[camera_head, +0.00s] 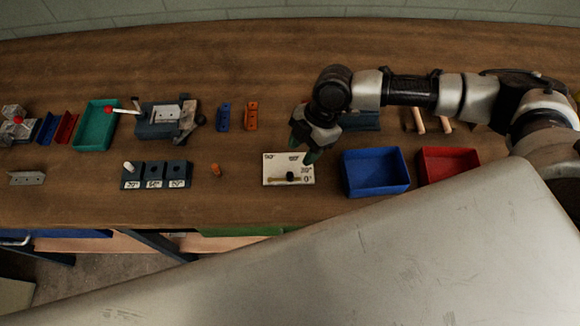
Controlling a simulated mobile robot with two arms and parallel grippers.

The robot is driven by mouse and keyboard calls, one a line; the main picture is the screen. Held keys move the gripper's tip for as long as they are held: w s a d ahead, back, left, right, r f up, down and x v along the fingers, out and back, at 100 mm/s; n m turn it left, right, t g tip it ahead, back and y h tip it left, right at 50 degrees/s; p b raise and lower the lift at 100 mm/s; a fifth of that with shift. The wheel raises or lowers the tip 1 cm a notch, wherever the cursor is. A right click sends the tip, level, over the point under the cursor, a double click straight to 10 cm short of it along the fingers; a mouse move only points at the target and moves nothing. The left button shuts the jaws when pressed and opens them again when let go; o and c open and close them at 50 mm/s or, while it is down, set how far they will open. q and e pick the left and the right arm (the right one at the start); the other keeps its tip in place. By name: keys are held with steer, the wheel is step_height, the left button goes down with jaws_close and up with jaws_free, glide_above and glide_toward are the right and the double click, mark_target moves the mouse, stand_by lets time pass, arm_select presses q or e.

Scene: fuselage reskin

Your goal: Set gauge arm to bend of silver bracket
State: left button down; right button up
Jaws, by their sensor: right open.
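The gauge (272,170) is a white plate with angle marks lying flat on the bench. Another silver piece (165,114) sits in the dark bending tool. My left gripper is out of view.
A blue bin (375,190) and a red bin (447,151) stand right of the gauge. Bare bench lies left of the gauge.

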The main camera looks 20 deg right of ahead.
mark_target(291, 174)
steer(key=p+x, duration=0.1)
steer(key=x, duration=0.7)
steer(key=shift+f+p, duration=0.1)
steer(key=shift+p, duration=0.2)
steer(key=shift+a+f, duration=0.15)
steer(key=shift+f, duration=0.15)
